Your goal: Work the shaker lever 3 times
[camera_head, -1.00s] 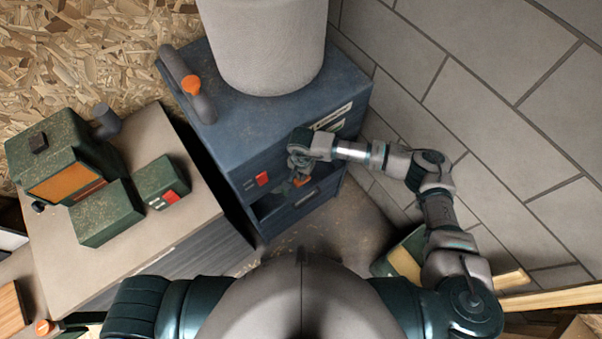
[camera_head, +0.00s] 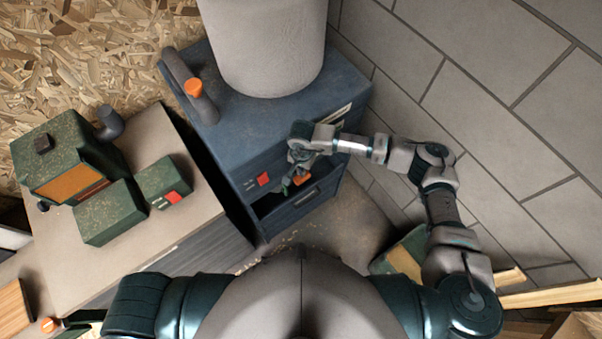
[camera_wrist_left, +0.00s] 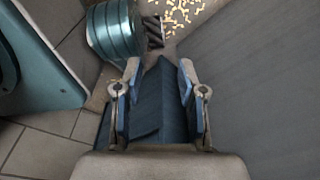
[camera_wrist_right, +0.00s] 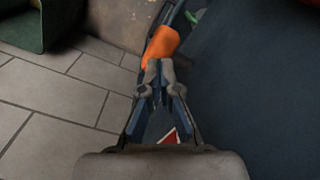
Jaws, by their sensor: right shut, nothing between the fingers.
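An orange grip (camera_head: 302,180), apparently on the shaker lever, sits at the front of the blue cabinet (camera_head: 235,130). It also shows in the right wrist view (camera_wrist_right: 162,43). My right gripper (camera_head: 298,170) is shut and empty beside this grip. In the right wrist view its fingertips (camera_wrist_right: 160,65) are just below the orange grip; whether they touch cannot be told. The lever's shaft is mostly hidden. My left gripper (camera_wrist_left: 157,68) is open and empty, seen only in its wrist view.
A large pale drum (camera_head: 262,45) stands on the cabinet. A grey curved handle with an orange band (camera_head: 192,87) is at its left. A red switch (camera_head: 263,179) is on the front. A bench (camera_head: 185,225) with green boxes (camera_head: 108,212) stands left; a tiled wall is right.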

